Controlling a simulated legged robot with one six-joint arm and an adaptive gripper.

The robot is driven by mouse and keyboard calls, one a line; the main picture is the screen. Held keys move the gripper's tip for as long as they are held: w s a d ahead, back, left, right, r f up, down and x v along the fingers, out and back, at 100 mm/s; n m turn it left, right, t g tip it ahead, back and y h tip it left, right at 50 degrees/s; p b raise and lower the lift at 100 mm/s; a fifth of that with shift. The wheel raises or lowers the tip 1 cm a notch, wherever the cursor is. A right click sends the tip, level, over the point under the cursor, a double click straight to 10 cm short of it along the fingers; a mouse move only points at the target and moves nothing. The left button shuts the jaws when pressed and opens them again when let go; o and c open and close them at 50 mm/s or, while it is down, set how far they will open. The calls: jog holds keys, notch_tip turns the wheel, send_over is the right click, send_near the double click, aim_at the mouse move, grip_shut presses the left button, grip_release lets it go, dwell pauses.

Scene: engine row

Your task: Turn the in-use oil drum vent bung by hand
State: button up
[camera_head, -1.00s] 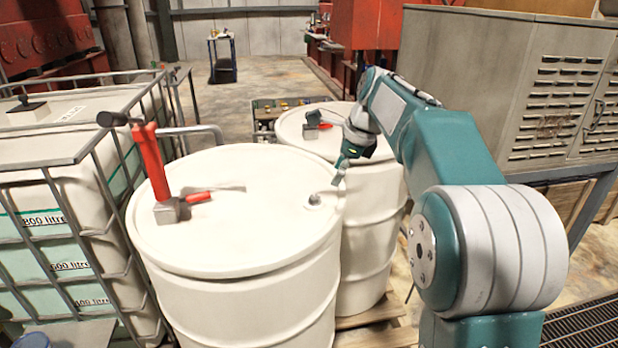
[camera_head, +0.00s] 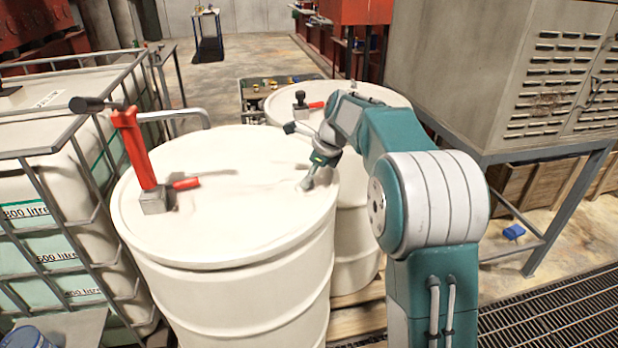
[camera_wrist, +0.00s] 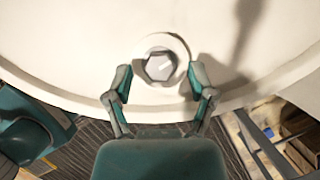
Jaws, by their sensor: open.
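The near white drum (camera_head: 225,262) has a red hand pump (camera_head: 137,150) on the left of its lid. The vent bung (camera_wrist: 159,67) is a grey hexagonal plug near the drum rim in the wrist view. My gripper (camera_wrist: 158,80) is open, with one finger on each side of the bung; I cannot tell whether they touch it. In the head view my gripper (camera_head: 307,184) is at the right side of the near drum's lid, and it hides the bung there.
A second white drum (camera_head: 372,98) with a red-handled fitting (camera_head: 301,101) stands behind. A caged liquid tank (camera_head: 40,215) is close on the left. A grey louvred cabinet (camera_head: 460,70) stands on the right. A blue object (camera_head: 514,231) lies on the floor at right.

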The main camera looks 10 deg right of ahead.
jog(key=shift+w+a+f, duration=0.1)
jog(key=shift+f, duration=0.15)
grip_shut()
